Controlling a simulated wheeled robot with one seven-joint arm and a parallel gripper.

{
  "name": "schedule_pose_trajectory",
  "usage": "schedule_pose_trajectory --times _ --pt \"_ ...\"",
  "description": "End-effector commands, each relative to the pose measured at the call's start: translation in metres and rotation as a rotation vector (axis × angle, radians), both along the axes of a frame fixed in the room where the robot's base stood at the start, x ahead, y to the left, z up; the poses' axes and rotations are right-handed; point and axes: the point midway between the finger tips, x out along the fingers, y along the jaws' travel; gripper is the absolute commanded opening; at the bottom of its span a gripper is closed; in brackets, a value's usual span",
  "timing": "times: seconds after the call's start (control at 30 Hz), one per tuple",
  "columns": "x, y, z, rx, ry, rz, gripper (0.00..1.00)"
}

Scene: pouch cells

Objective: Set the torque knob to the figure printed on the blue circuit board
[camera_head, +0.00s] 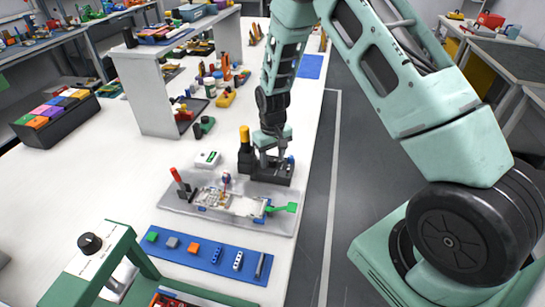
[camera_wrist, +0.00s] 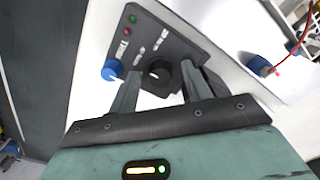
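My gripper (camera_head: 272,150) points down over a dark control box (camera_head: 268,172) at the right edge of the white table. In the wrist view, its two fingers (camera_wrist: 157,82) are apart, one on each side of a black knob (camera_wrist: 158,72) with a pale pointer mark. Gaps show between fingers and knob. The box face (camera_wrist: 178,45) also has a blue knob (camera_wrist: 112,70), a red light (camera_wrist: 127,31) and a green light (camera_wrist: 133,18). Its labels are too small to read. I cannot make out a blue circuit board with a figure for certain.
A grey tray (camera_head: 170,199) with a fixture lies in front of the box. A blue mat (camera_head: 205,262) with several small parts is nearer. A green frame (camera_head: 130,243) with a black knob (camera_head: 90,243) stands at the lower left. A yellow-topped black post (camera_head: 245,142) stands close to my gripper.

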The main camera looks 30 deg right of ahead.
Motion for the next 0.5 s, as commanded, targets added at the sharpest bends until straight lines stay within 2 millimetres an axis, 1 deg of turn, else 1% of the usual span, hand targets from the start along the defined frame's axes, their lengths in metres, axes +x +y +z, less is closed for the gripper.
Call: schedule_pose_trajectory --times 0.13,0.27,0.37,0.5 --pt "0.000 0.000 0.003 0.000 -0.001 0.000 0.49" --pt "0.001 0.000 0.018 0.000 -0.003 0.000 0.49" --pt "0.001 0.000 0.037 0.000 -0.006 0.000 0.49" --pt "0.001 0.000 0.071 -0.001 -0.007 0.000 0.49"
